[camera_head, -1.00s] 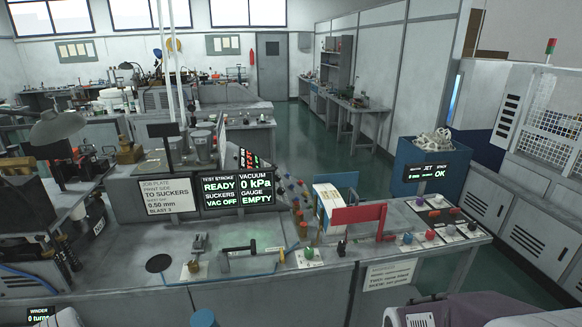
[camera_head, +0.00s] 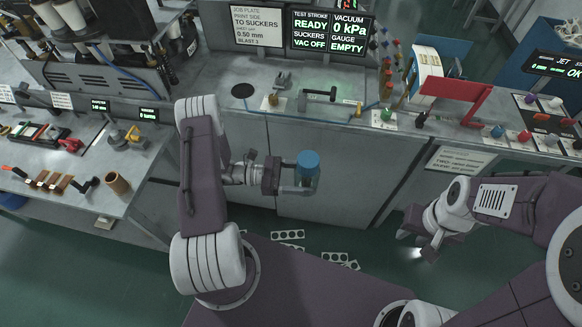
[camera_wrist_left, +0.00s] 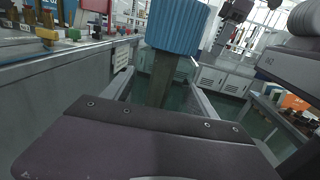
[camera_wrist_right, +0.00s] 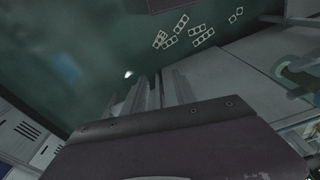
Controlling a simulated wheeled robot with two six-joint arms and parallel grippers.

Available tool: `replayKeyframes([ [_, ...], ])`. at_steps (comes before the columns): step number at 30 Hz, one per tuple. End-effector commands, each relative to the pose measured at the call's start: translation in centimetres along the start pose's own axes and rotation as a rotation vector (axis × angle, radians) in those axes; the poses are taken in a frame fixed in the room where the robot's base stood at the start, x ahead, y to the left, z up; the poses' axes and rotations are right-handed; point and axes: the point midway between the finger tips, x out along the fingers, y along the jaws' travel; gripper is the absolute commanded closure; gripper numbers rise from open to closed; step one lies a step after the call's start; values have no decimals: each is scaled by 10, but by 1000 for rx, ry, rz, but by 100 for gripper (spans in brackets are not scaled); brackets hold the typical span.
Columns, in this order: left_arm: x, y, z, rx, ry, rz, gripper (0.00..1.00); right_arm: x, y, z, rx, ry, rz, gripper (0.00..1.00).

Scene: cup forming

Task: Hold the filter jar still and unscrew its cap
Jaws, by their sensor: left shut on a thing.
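The filter jar (camera_head: 306,183) has a ribbed blue cap (camera_head: 308,160) on top and stands upright, held in the air in front of the grey bench cabinet. My left gripper (camera_head: 300,189) is shut on the jar body, below the cap. In the left wrist view the blue cap (camera_wrist_left: 177,25) rises above the fingers, and the dark, see-through body (camera_wrist_left: 162,82) is between them. My right gripper (camera_head: 412,242) is lower and to the right, apart from the jar, pointing at the floor. In the right wrist view its fingers (camera_wrist_right: 158,92) hold no visible object.
The grey bench (camera_head: 300,105) carries a black handle, knobs and a red bracket (camera_head: 457,95). A side table (camera_head: 75,180) with tools is at left. Several pale perforated plates (camera_head: 290,235) lie on the green floor. Open air separates the jar from my right gripper.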

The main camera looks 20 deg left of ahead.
Motion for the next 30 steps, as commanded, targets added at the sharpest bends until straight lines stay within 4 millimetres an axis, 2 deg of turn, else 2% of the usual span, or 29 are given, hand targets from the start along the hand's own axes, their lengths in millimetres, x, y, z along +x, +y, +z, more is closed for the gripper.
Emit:
replayKeyframes([
  [3, 34, -7, -4, 4, -1, -160, 100, 0, 0, 0, 0, 0, 0, 66],
  [6, 55, -10, -6, 3, 0, -267, 100, 0, 0, 0, 0, 0, 0, 66],
  [9, 68, -12, -8, 2, -2, -330, 100, 0, 0, 0, 0, 0, 0, 66],
  [14, 76, -14, -8, 0, -1, -370, 100, 0, 0, 0, 0, 0, 0, 66],
  [15, 76, -14, -9, -1, 0, -372, 100, 0, 0, 0, 0, 0, 0, 64],
  [19, 76, -13, -9, -1, -1, -370, 100, 0, 0, 0, 61, -1, 0, 29],
  [22, 76, -13, -9, -1, -1, -370, 100, 0, 0, 8, 254, -31, 5, 29],
  [24, 76, -13, -8, -1, -1, -369, 100, -2, 0, 13, 461, -62, 16, 29],
  [26, 76, -13, -8, 0, -1, -369, 100, -8, 0, 8, 660, -72, 27, 29],
  [30, 76, -13, -8, 0, -2, -369, 100, -24, -2, -13, 1122, -79, 53, 29],
])
